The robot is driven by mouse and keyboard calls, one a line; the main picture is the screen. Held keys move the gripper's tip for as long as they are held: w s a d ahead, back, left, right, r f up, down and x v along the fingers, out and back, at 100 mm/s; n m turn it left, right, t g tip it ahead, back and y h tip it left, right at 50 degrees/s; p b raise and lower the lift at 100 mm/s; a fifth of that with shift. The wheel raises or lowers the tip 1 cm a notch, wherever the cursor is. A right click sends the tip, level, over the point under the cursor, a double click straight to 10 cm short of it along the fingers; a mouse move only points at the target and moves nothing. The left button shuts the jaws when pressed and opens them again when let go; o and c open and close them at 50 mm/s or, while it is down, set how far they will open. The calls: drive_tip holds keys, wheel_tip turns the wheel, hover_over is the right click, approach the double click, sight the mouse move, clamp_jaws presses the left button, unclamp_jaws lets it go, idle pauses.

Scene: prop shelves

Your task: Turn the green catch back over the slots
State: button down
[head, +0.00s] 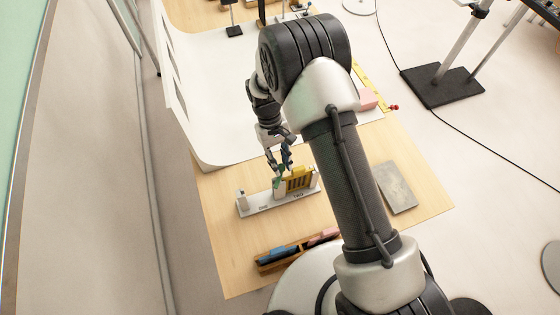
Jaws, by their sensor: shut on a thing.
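A pale fixture (262,206) stands on the wooden table, with small upright posts and short dark markings along its front. A yellow block with dark slots (299,180) sits on its right part. The green catch (278,183) shows as a small green patch just left of the yellow block. My gripper (281,170) reaches down from above with its fingers at the green catch, shut on it. The fingers hide part of the catch, so its exact angle is hard to tell. The slots face the camera and look uncovered in this view.
A wooden tray (268,266) with blue and reddish items lies at the table's front. A grey plate (396,187) lies to the right. A white sheet (205,85) covers the back left. A pink block (368,99) sits behind my arm. Bare wood (225,230) is free left of the fixture.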

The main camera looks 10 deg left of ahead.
drive_tip(key=c, duration=1.4)
unclamp_jaws()
